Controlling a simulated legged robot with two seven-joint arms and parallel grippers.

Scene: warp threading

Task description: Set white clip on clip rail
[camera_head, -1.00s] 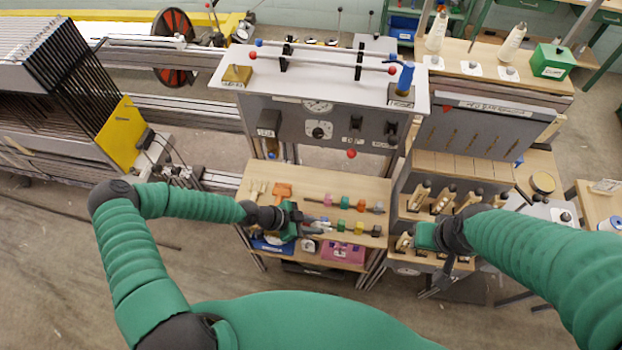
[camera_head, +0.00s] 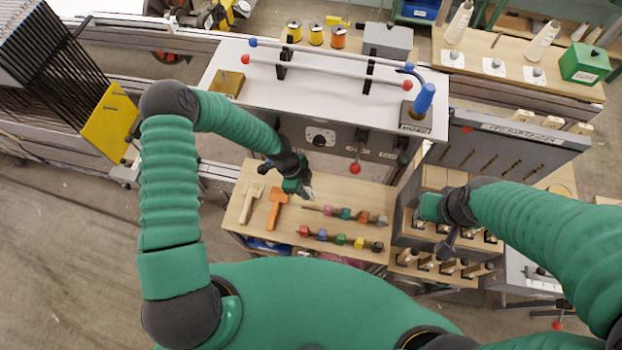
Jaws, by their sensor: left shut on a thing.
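My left gripper (camera_head: 308,193) is above the back part of the wooden bench top, just in front of the grey panel. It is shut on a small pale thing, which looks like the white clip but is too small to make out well. Two thin rails run across the white top of the machine: one with red ends (camera_head: 325,72) and one with blue ends (camera_head: 325,54). No label shows which is the clip rail. My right gripper (camera_head: 445,245) points down near the wooden tool rack; its fingers are too dark to read.
The bench top (camera_head: 232,212) holds a wooden comb-like tool (camera_head: 251,203), an orange tool (camera_head: 276,208) and two rows of coloured pieces (camera_head: 345,215). A blue-handled tool (camera_head: 424,101) stands at the machine top's right end. A red-tipped lever (camera_head: 355,168) sticks out in front.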

